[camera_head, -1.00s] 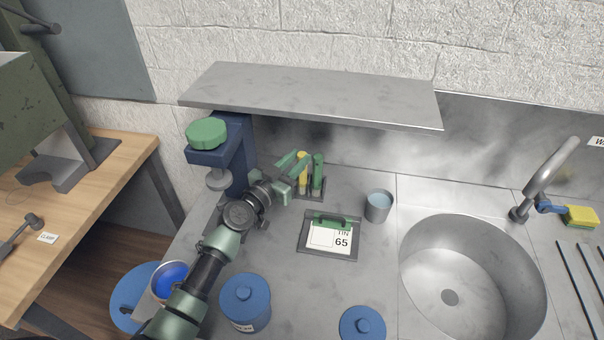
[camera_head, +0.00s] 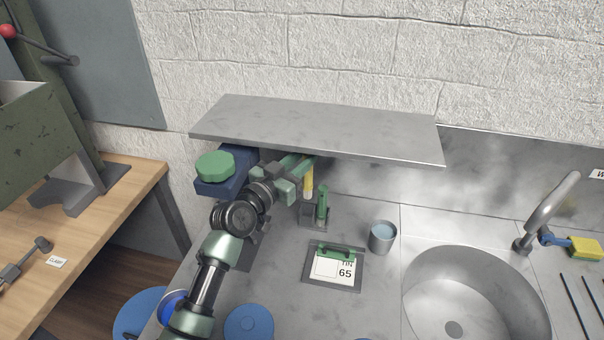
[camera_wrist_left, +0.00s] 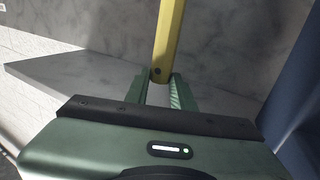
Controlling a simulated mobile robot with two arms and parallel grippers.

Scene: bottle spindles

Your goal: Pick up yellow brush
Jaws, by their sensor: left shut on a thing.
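The yellow brush (camera_head: 308,185) is upright over the brush holder (camera_head: 309,213), its top hidden near the shelf edge. It stands higher than the green brush (camera_head: 322,203) beside it in the holder. Whether its lower end is clear of the holder is hard to tell. My left gripper (camera_head: 303,165) reaches in under the shelf's front edge and is shut on the yellow brush. In the left wrist view, the yellow handle (camera_wrist_left: 168,35) runs up from between the green fingertips (camera_wrist_left: 160,80). My right gripper is not in view.
The metal shelf (camera_head: 320,130) hangs over the gripper. A dark blue stand with a green knob (camera_head: 215,166) is close to my left arm. A TIN 65 sign (camera_head: 334,267), grey cup (camera_head: 383,236) and sink (camera_head: 470,290) are to the right.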

